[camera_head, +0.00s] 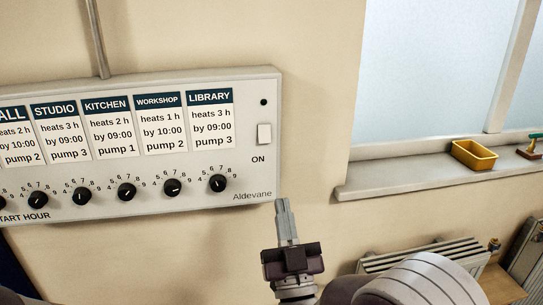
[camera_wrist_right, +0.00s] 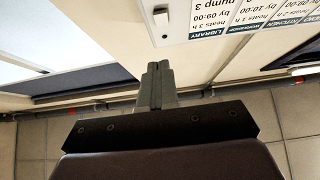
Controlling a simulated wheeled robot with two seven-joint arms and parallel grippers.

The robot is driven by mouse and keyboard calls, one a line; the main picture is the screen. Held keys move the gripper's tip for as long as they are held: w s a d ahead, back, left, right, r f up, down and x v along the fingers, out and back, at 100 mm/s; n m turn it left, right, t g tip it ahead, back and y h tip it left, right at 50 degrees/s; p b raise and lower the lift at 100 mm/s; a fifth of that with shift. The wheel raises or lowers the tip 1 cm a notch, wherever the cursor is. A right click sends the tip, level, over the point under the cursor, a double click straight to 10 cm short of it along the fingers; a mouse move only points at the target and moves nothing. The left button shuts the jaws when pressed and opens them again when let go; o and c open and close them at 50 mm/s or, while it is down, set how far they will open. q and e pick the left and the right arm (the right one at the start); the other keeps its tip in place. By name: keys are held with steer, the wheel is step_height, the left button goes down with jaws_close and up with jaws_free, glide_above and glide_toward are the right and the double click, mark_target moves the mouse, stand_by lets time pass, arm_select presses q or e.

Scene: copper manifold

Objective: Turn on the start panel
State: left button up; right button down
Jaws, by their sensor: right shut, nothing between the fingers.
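The start panel (camera_head: 190,205) is a pale box on the wall, with room cards for hall, studio, kitchen, workshop and library above a row of black dials. A white rocker switch (camera_head: 264,134) marked ON sits at its right end, below a small dark round spot (camera_head: 264,102). The switch also shows at the top of the right wrist view (camera_wrist_right: 161,22). My right gripper (camera_head: 283,204) is shut and empty, just below and right of the panel's lower right corner, apart from the switch. It also shows in the right wrist view (camera_wrist_right: 158,68). My left gripper is not in view.
A window sill (camera_head: 400,180) to the right bears a yellow tray (camera_head: 474,154) and a small green-topped object (camera_head: 534,142). A radiator (camera_head: 430,256) stands below it. A conduit (camera_head: 97,40) runs up from the panel. The wall between panel and window is bare.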

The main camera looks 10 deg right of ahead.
mark_target(267, 139)
steer(key=p+x, duration=0.1)
steer(key=x, duration=0.3)
steer(key=f+p+x, duration=0.1)
steer(key=p+x, duration=0.1)
steer(key=x, duration=0.1)
steer(key=w+p+x, duration=0.1)
steer(key=x, duration=0.3)
steer(key=shift+w+f+p, duration=0.1)
steer(key=shift+w+p, duration=0.2)
steer(key=shift+w, duration=0.1)
steer(key=shift+w+f, duration=0.15)
steer(key=shift+w, duration=0.35)
steer(key=shift+s, duration=0.1)
